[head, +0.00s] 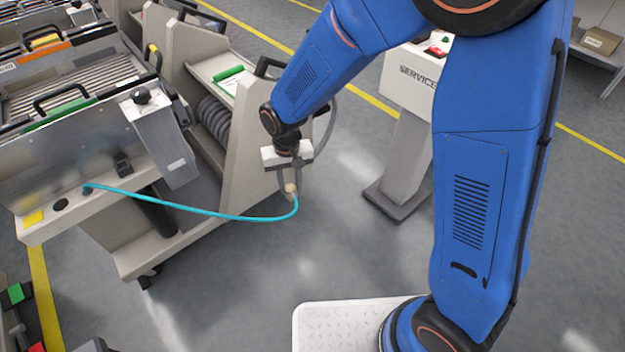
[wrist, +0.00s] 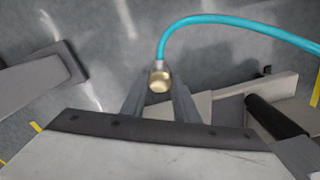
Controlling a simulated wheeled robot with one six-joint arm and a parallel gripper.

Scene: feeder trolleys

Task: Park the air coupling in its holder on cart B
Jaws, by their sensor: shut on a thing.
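The air coupling (head: 291,189) is a small brass-coloured fitting on the end of a teal hose (head: 215,213). My gripper (head: 290,182) is shut on it, in the air to the right of the grey cart (head: 150,262). In the wrist view the coupling (wrist: 160,80) sits between the two finger tips of my gripper (wrist: 159,92), with the hose leaving it and curving right. The hose's other end meets the cart's front ledge. A small black fitting (head: 123,166) is on the cart's front panel; I cannot tell whether it is the holder. No cart B label is readable.
A grey post marked SERVICE (head: 399,150) stands behind my arm. The cart's side panel (head: 250,150) rises close to the left of my gripper. A grey box (head: 160,140) with a black knob juts from the cart's front.

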